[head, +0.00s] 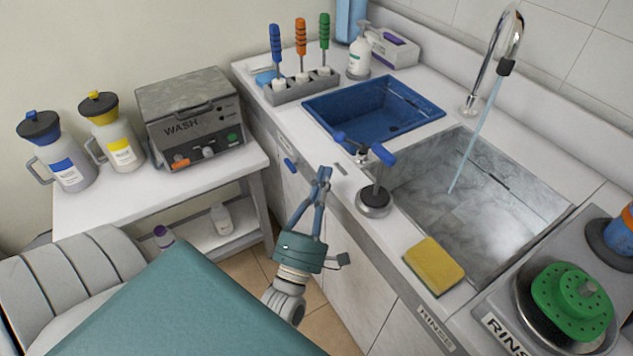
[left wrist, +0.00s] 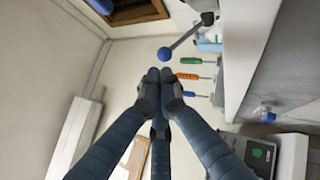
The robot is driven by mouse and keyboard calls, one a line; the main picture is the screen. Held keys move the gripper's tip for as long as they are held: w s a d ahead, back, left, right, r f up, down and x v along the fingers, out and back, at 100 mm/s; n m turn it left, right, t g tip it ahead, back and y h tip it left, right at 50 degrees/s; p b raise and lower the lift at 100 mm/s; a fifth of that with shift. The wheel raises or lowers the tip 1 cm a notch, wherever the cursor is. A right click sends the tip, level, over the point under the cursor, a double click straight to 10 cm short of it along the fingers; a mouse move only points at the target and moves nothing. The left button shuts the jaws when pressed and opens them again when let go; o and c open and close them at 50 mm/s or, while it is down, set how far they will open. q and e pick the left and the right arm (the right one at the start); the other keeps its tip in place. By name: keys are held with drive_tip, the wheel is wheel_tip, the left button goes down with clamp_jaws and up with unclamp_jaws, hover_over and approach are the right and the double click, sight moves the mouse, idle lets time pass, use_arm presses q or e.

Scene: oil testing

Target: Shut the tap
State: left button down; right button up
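The chrome tap (head: 507,45) stands behind the grey sink (head: 505,220), and a stream of water runs from its spout into the basin. A lever with blue ends (head: 382,154) rises from a round metal base (head: 374,202) on the counter's front edge. A lever with a blue knob (left wrist: 165,54) also shows in the left wrist view, just beyond the fingertips. My left gripper (head: 323,174) is in front of the counter, left of the lever and apart from it. Its fingertips (left wrist: 160,76) are together, with nothing seen between them. My right gripper is not in view.
A yellow sponge (head: 434,266) lies on the counter's front edge. A green disc (head: 571,302) is at the right. A WASH machine (head: 190,118) and jugs stand on the left table.

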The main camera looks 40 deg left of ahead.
sight(338, 137)
use_arm(q)
drive_tip(key=p+x, duration=0.1)
drive_tip(key=x, duration=0.3)
drive_tip(key=shift+w+r, duration=0.15)
drive_tip(key=shift+r, duration=0.1)
drive_tip(key=shift+w+a+r, duration=0.15)
drive_tip(key=shift+w+a, duration=0.05)
drive_tip(key=shift+w, duration=0.35)
drive_tip(key=shift+p, duration=0.3)
drive_tip(key=shift+r+p, duration=0.35)
drive_tip(key=shift+p, duration=0.2)
drive_tip(key=w+d+r+m+g+h+p, duration=0.1)
drive_tip(key=w+d+r+m+h+p, duration=0.1)
drive_tip(key=w+r+p, duration=0.3)
drive_tip(key=p, duration=0.3)
drive_tip(key=shift+m+g, duration=0.4)
